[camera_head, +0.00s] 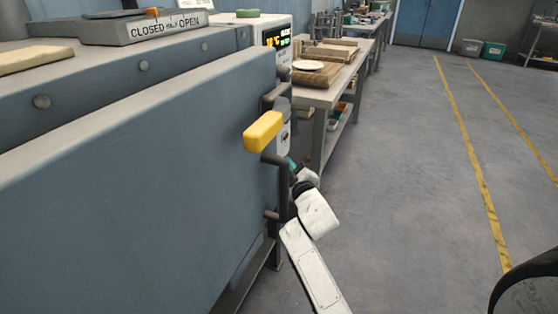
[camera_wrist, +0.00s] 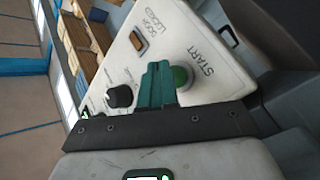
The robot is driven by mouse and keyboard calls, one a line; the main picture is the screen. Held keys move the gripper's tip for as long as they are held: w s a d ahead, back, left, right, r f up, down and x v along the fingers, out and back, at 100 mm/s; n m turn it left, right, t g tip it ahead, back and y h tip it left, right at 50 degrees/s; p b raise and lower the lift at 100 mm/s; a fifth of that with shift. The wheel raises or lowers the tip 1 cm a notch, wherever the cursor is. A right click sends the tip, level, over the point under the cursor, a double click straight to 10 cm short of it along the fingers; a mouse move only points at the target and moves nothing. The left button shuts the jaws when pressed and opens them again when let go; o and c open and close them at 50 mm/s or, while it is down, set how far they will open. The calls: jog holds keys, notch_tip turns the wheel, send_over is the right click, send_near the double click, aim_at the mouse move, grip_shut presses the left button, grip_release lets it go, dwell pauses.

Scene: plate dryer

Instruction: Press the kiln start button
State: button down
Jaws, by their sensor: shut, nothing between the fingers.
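The kiln start button is a round green button (camera_wrist: 181,77) beside the word START on a white panel (camera_wrist: 205,45) in the wrist view. My gripper (camera_wrist: 158,80) has teal fingers that are shut and empty. They overlap the left part of the button in the wrist view; I cannot tell whether they touch it. In the head view my gripper (camera_head: 291,162) shows as a small teal tip beside the kiln's door edge. The button cannot be made out there. The kiln (camera_head: 140,170) is a large blue-grey body with its door facing me.
A yellow handle (camera_head: 263,131) and dark bars stick out near my gripper. A black knob (camera_wrist: 119,96) and a DOOR LOCKED lamp (camera_wrist: 137,40) share the panel. A lit display (camera_head: 277,40) is above.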

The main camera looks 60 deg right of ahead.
jog(key=shift+w+a+r, duration=0.15)
jog(key=shift+w+a, duration=0.05)
jog(key=shift+w, duration=0.55)
jog(key=shift+w+a, duration=0.1)
jog(key=shift+w, duration=0.05)
jog(key=shift+s+r+p, duration=0.1)
jog(key=shift+s+p, duration=0.15)
jog(key=shift+p, duration=0.25)
jog(key=shift+r, duration=0.15)
jog(key=s+p, duration=0.3)
jog(key=p, duration=0.1)
jog(key=s+p, duration=0.2)
jog(key=p, duration=0.1)
jog(key=shift+s+f, duration=0.25)
jog(key=shift+s, duration=0.1)
dwell(0.3)
